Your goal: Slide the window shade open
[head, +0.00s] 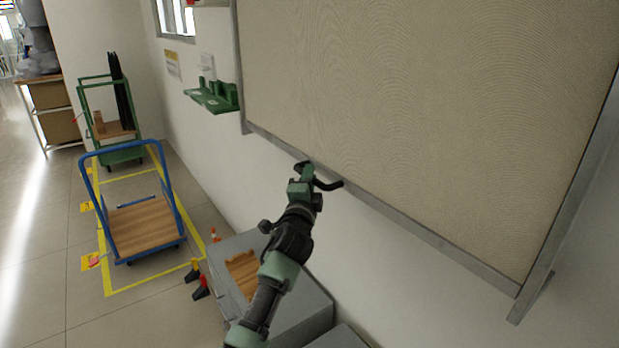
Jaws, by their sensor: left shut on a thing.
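The window shade (420,110) is a large beige textured panel in a grey metal frame, filling the upper right of the head view. It hangs down to a grey bottom bar (430,237). A dark handle (328,185) sticks out near the left part of that bar. My left gripper (305,172) reaches up from below and is shut on the handle at the bar's lower edge. The fingertips are small in the view and partly cover the handle. My right gripper is not in view.
A grey box (305,316) stands against the wall below my left arm. A green wall shelf (212,97) is left of the shade. A blue cart (140,215) and a green cart (112,130) stand on the floor at left.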

